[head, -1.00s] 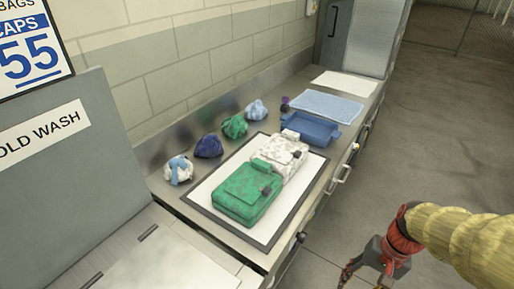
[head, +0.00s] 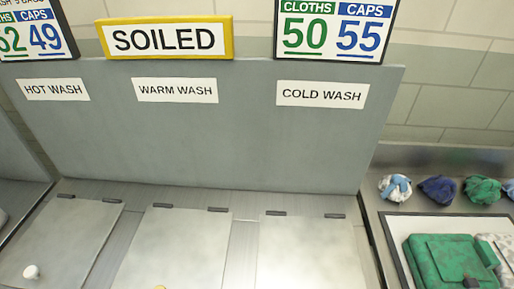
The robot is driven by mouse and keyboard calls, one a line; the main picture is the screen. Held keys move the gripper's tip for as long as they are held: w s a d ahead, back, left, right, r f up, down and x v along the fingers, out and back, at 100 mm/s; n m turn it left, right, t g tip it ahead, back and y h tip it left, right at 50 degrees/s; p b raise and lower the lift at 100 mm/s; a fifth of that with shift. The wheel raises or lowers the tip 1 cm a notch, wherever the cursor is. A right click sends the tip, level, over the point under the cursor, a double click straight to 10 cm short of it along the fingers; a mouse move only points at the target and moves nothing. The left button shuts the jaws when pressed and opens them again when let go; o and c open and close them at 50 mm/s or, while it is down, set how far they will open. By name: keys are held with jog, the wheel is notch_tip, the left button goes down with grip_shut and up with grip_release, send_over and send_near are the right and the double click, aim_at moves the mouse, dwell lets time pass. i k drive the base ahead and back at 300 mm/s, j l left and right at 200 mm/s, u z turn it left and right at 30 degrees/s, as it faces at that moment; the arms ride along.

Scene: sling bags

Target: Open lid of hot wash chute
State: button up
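The hot wash chute's lid (head: 62,240) is the leftmost of three flat grey metal lids, below the "HOT WASH" label (head: 54,90) on the grey back panel. It lies shut, with two dark hinges along its far edge and a round white knob (head: 32,272) near its front. The warm wash lid (head: 172,250) is beside it, with a yellowish knob (head: 160,287) just showing at the picture's bottom edge. The cold wash lid (head: 305,252) is to the right, its front cut off. Both look shut. My gripper is out of view.
A steel counter (head: 372,212) on the right holds several crumpled cloths and a white mat with a dark border (head: 398,250). A green bag (head: 450,262) and a patterned bag lie on the mat. A "SOILED" sign (head: 165,38) tops the panel. A grey side wall (head: 18,165) stands at left.

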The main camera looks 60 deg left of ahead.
aim_at(60, 248)
jog(key=u, duration=3.55)
jog(key=i+j, duration=0.3)
jog(key=i, duration=0.15)
jog(key=i+j+u, duration=0.1)
jog(key=i+j, duration=0.2)
jog(key=i, duration=0.1)
